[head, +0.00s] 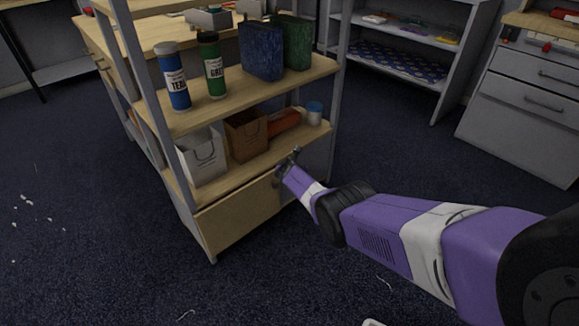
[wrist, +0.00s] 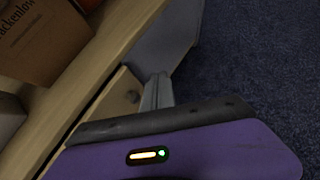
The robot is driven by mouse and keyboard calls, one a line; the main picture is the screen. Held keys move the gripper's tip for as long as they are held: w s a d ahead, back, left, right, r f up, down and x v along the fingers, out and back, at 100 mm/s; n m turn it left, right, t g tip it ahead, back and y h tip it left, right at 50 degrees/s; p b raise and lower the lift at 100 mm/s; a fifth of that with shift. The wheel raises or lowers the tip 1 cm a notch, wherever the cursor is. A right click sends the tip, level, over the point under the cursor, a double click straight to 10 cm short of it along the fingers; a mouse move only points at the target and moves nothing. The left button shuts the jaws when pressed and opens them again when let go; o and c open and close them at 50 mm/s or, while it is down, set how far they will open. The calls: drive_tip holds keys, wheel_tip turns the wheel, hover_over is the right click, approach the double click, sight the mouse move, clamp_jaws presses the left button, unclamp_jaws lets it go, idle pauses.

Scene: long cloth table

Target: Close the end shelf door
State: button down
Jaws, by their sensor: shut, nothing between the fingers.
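The end shelf stands at the end of the long table. Its wooden door (head: 236,207) is below the lower shelf board and carries a small dark round knob near its right edge. A grey panel (wrist: 172,45) lies to the right of the door; I cannot tell how far the door stands open. My gripper (head: 291,158) is shut and empty, at the shelf's front near the knob.
The lower shelf holds a white file box (head: 203,157), a brown box (head: 245,136), an orange box (head: 284,122) and a jar (head: 314,114). A blue bottle (head: 174,78) and a green bottle (head: 212,66) stand above.

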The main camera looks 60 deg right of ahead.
drive_tip(key=shift+s+a+r+p, duration=0.25)
drive_tip(key=shift+s+r+p, duration=0.4)
drive_tip(key=shift+p, duration=0.3)
drive_tip(key=shift+s+a+r+p, duration=0.2)
drive_tip(key=shift+s+r+p, duration=0.45)
drive_tip(key=shift+p, duration=0.35)
drive_tip(key=shift+s+a+r+p, duration=0.25)
drive_tip(key=shift+s+r+p, duration=0.4)
drive_tip(key=shift+p, duration=0.3)
